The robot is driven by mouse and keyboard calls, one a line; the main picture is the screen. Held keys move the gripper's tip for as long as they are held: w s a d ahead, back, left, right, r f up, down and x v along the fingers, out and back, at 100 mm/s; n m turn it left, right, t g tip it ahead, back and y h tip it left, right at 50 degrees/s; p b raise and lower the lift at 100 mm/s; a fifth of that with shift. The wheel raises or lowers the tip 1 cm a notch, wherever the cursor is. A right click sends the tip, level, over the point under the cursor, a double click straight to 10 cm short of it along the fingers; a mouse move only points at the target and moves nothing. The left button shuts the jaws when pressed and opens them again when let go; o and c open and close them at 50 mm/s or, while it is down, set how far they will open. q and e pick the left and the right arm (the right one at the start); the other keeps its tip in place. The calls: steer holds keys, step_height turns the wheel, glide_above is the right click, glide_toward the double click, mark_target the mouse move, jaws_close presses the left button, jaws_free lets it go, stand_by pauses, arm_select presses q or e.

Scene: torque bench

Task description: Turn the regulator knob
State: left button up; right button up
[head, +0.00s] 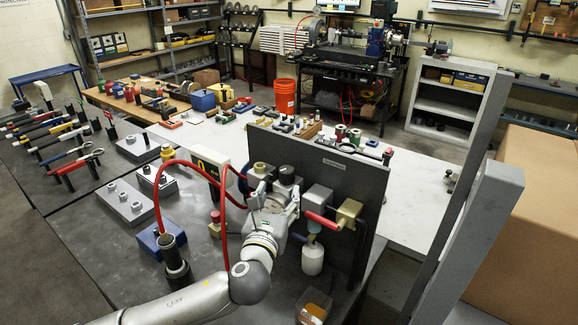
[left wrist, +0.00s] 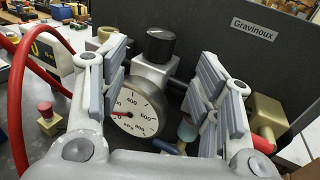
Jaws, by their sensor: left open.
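The regulator knob (left wrist: 160,45) is black and round, with a small light mark on its top. It sits on a grey metal regulator body (left wrist: 154,76) above a round white pressure gauge (left wrist: 138,112). In the head view the knob (head: 287,174) shows just beyond my left gripper (head: 281,194), in front of the dark upright panel. In the left wrist view my left gripper (left wrist: 163,58) is open, with its padded fingers spread left and right of the knob. A clear gap shows on both sides. The gripper partly hides the gauge and regulator body in the head view.
The dark panel (head: 350,175) stands upright behind the regulator. A red-handled valve (head: 322,221) and a white bowl (head: 312,259) are close on the right. A red hose (head: 226,225) loops on the left. Grey blocks (head: 125,204) stand on the bench farther left.

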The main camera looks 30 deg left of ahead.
mark_target(284, 175)
arm_select(q)
steer(key=p+x, duration=0.1)
steer(key=x, duration=0.1)
steer(key=r+p+x, duration=0.1)
steer(key=x, duration=0.1)
steer(key=shift+w+a, duration=0.15)
steer(key=shift+w, duration=0.25)
steer(key=p+x, duration=0.1)
steer(key=x, duration=0.2)
steer(key=shift+f, duration=0.15)
steer(key=shift+w+a, duration=0.1)
steer(key=shift+w, duration=0.55)
steer(key=shift+c, duration=0.3)
steer(key=c, duration=1)
steer(key=shift+a, duration=0.1)
arm_select(e)
steer(key=s+r, duration=0.2)
steer(key=r, duration=0.1)
steer(key=shift+d+r, duration=0.15)
steer(key=shift+d, duration=0.25)
arm_select(q)
steer(key=shift+m+h, duration=0.3)
steer(key=shift+h, duration=0.2)
arm_select(e)
steer(key=shift+d, duration=0.1)
